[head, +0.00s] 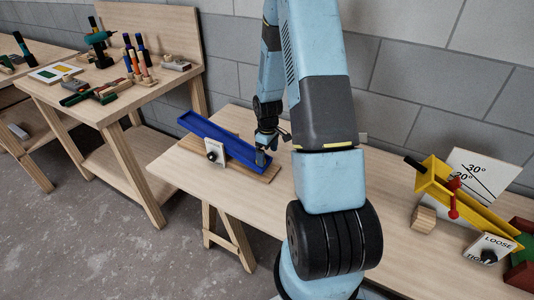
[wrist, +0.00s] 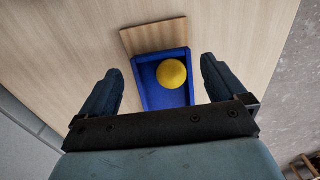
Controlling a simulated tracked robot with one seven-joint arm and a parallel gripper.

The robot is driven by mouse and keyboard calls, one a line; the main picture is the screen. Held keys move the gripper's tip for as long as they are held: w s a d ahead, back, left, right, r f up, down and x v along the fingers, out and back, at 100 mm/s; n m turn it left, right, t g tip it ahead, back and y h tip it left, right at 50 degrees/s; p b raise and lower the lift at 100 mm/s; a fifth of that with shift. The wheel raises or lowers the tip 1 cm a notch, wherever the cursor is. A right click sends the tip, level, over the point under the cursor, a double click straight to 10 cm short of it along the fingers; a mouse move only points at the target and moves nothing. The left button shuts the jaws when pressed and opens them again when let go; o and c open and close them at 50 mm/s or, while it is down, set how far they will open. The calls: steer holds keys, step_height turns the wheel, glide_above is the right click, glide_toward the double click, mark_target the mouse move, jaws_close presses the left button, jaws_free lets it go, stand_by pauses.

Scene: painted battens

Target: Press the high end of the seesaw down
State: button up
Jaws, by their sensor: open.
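The seesaw is a blue trough (head: 205,127) on a white pivot block (head: 216,152) over a wooden base board (head: 262,179). It is tilted, with its left end high and its right end low, near the board. My gripper (head: 266,146) is at the low right end, at the other end from the high one. In the wrist view, my open fingers (wrist: 162,88) stand apart on either side of the trough (wrist: 150,88). A yellow ball (wrist: 171,73) lies in the trough near its end wall. My gripper hides part of that end in the head view.
The seesaw stands on a light wooden table (head: 170,168). At the right are a yellow ramp (head: 470,205) with an angle card (head: 481,170), a wooden block (head: 423,219) and a LOOSE/TIGHT dial (head: 489,255). A grey block wall (head: 410,85) stands behind. Another bench (head: 130,95) holds tools.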

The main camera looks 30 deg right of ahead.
mark_target(267, 164)
step_height(267, 164, up, 14)
steer(key=shift+f, duration=0.2)
stand_by(0.4)
stand_by(0.5)
